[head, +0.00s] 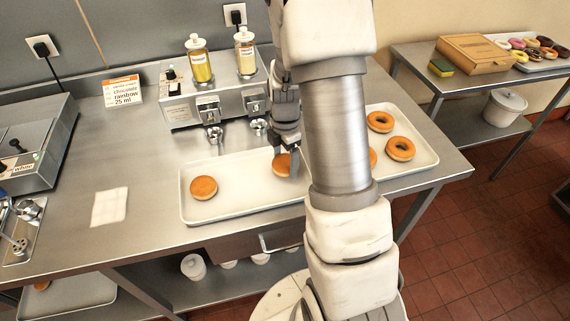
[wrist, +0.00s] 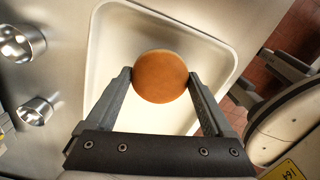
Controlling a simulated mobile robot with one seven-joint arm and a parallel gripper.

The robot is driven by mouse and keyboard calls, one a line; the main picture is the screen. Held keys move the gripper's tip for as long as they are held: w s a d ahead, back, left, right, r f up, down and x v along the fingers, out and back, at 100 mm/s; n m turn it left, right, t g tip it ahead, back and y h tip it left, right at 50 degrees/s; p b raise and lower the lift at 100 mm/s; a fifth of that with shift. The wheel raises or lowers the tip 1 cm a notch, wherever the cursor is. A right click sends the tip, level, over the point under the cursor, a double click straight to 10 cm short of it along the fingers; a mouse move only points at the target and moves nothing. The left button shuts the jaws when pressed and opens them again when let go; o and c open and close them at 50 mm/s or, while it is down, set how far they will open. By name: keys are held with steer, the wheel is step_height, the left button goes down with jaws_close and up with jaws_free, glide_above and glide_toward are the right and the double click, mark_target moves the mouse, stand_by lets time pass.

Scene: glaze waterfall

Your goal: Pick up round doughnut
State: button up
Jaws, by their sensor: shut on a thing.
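A round doughnut with no hole (wrist: 160,76), plain golden brown, sits between the two fingers of my gripper (wrist: 161,78) in the wrist view. The fingers press on its left and right sides. In the head view the same doughnut (head: 281,164) is partly hidden by my gripper (head: 288,158) above the white tray (head: 240,208). I cannot tell whether it is clear of the tray. Another round doughnut (head: 203,187) lies at the tray's left end.
A dispenser with two bottles (head: 214,93) stands behind the tray, its nozzles (head: 213,136) close to my gripper. A sign (head: 122,90) and a white napkin (head: 109,207) are to the left. A side table holds a cardboard box (head: 474,54) and glazed doughnuts.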

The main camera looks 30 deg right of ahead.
steer(key=shift+r, duration=0.9)
steer(key=s+d+r, duration=0.7)
steer(key=s+d, duration=0.1)
steer(key=w+a+f+n+p, duration=0.1)
steer(key=w+a+n+p, duration=0.7)
steer(key=w+n, duration=0.6)
steer(key=w+f+m+b, duration=0.2)
steer(key=w+f+b, duration=0.1)
steer(key=w, duration=0.6)
steer(key=shift+f, duration=0.6)
